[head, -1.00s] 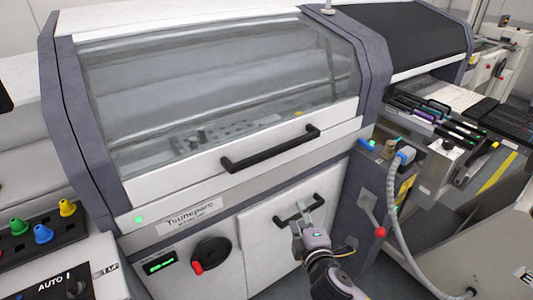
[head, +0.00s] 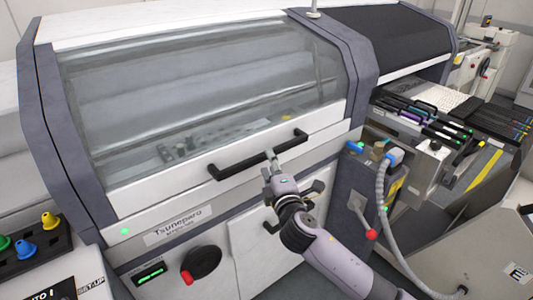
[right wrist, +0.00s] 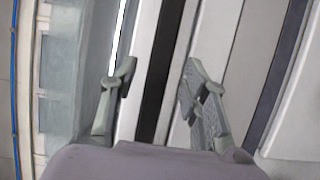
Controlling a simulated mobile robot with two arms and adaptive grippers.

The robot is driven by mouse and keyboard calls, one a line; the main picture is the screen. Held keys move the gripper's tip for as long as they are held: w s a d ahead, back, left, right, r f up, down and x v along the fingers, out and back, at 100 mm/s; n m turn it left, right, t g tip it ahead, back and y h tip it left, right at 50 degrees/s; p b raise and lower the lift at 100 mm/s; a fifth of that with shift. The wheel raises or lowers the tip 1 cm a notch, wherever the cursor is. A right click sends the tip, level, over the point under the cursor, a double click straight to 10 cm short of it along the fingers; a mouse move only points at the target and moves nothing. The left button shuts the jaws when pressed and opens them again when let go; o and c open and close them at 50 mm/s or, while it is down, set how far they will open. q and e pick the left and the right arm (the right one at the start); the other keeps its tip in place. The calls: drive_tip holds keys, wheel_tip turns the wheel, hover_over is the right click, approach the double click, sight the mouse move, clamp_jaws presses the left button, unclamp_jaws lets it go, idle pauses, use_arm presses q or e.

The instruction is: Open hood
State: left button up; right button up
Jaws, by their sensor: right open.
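The hood (head: 210,85) is a curved, see-through cover with a white lower rim on the grey machine, and it is down. Its black bar handle (head: 235,167) runs across the rim. My right gripper (head: 272,158) is at the right half of this handle in the head view. In the right wrist view, the black handle (right wrist: 159,75) passes between the two open fingers of the right gripper (right wrist: 160,90), with a gap to the right finger. Whether either finger touches the handle is not clear. My left gripper is not in view.
A lower white door (head: 255,250) with its own black handle sits below the hood, partly behind my right arm. A red-knobbed lever (head: 371,234) and a grey hose (head: 385,215) are to the right. A control panel with coloured knobs (head: 25,248) is at the left.

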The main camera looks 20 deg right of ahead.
sight(267, 159)
drive_tip(key=shift+w+d, duration=0.1)
drive_tip(key=shift+w, duration=2.3)
drive_tip(key=shift+c, duration=0.6)
clamp_jaws()
